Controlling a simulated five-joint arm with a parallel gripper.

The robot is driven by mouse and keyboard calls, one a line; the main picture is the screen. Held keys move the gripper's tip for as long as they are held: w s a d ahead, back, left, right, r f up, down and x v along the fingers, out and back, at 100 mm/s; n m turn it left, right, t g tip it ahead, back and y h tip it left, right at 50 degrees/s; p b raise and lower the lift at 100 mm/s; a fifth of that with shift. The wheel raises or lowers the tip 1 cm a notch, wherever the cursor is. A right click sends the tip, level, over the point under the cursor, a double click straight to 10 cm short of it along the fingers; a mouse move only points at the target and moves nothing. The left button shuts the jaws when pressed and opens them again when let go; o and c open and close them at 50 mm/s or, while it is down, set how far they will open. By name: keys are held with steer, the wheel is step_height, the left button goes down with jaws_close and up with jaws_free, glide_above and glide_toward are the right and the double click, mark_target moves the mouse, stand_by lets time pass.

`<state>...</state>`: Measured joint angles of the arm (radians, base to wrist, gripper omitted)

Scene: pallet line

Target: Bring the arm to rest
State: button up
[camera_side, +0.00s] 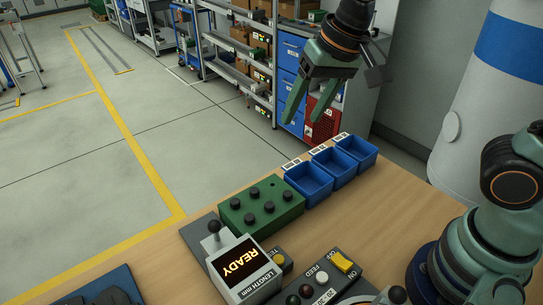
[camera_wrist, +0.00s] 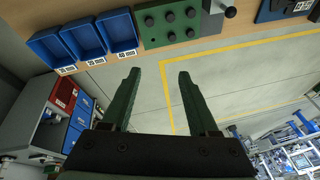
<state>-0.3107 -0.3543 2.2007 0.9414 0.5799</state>
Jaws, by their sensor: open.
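My gripper (camera_side: 306,108) is open and empty, held in the air above and beyond the far edge of the table. Its two green fingers point down in the side view. In the wrist view my gripper (camera_wrist: 158,75) shows both fingers spread apart with only floor between them. Nothing is held.
On the wooden table (camera_side: 352,222) stand three blue bins (camera_side: 309,184), a green block with several black knobs (camera_side: 262,207), a gauge box reading READY (camera_side: 243,268) and a control panel with a yellow switch (camera_side: 344,262). Shelving (camera_side: 240,67) stands behind. The air around my gripper is clear.

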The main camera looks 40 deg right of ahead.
steer(key=s+d+n+t+h, duration=0.1)
steer(key=s+d+n, duration=0.2)
steer(key=d, duration=0.7)
steer(key=shift+s+d+f+t, duration=0.3)
steer(key=shift+s+t, duration=0.1)
steer(key=shift+s, duration=0.25)
steer(key=shift+r, duration=0.1)
